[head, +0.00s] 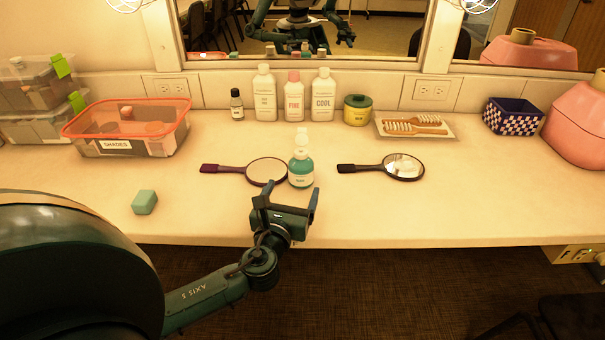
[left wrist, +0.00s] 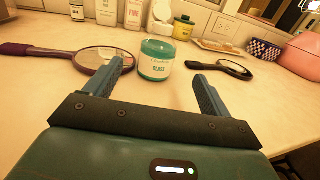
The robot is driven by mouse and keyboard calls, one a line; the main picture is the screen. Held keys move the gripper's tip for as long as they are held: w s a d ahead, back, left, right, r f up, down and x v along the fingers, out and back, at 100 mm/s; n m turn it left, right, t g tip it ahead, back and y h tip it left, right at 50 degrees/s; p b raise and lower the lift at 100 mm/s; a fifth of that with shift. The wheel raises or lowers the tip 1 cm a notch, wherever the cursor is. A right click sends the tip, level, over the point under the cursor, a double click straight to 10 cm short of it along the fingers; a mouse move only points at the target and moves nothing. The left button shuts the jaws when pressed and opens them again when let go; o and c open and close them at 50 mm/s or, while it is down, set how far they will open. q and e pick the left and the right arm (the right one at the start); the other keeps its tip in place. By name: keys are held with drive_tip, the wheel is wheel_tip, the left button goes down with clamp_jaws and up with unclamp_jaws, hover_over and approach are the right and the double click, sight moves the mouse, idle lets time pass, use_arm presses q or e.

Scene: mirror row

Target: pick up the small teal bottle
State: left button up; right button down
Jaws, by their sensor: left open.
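The small teal bottle (head: 301,168) stands upright on the counter, with a white label and a white top. It also shows in the left wrist view (left wrist: 155,67), ahead of the fingers and roughly between their tips. My left gripper (head: 287,196) is open and empty, just on the near side of the bottle and apart from it. Its two fingers also show in the left wrist view (left wrist: 158,76), spread wide. My right gripper is not in view, apart from dim arm shapes in the mirror.
A purple hand mirror (head: 266,171) lies close left of the bottle; a black one (head: 403,167) lies to its right. Tall white bottles (head: 264,95) and a green-yellow jar (head: 357,110) stand behind. A teal block (head: 145,202) lies at left. The front counter (head: 420,215) is clear.

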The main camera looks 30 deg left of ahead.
sight(299, 173)
use_arm(q)
drive_tip(key=x, duration=0.6)
drive_tip(key=shift+w+r, duration=0.15)
drive_tip(key=shift+w, duration=0.1)
drive_tip(key=shift+a+b+x, duration=0.1)
drive_tip(key=shift+b+x, duration=0.1)
drive_tip(key=shift+x, duration=1.15)
drive_tip(key=shift+a+b+x, duration=0.15)
drive_tip(key=shift+b+x, duration=0.05)
drive_tip(key=shift+x, duration=1.15)
drive_tip(key=shift+r, duration=0.1)
drive_tip(key=shift+c, duration=0.3)
drive_tip(key=c, duration=1.3)
drive_tip(key=shift+o, duration=0.2)
drive_tip(key=shift+r, duration=0.1)
wheel_tip(299, 173, up, 10)
drive_tip(key=p, duration=0.4)
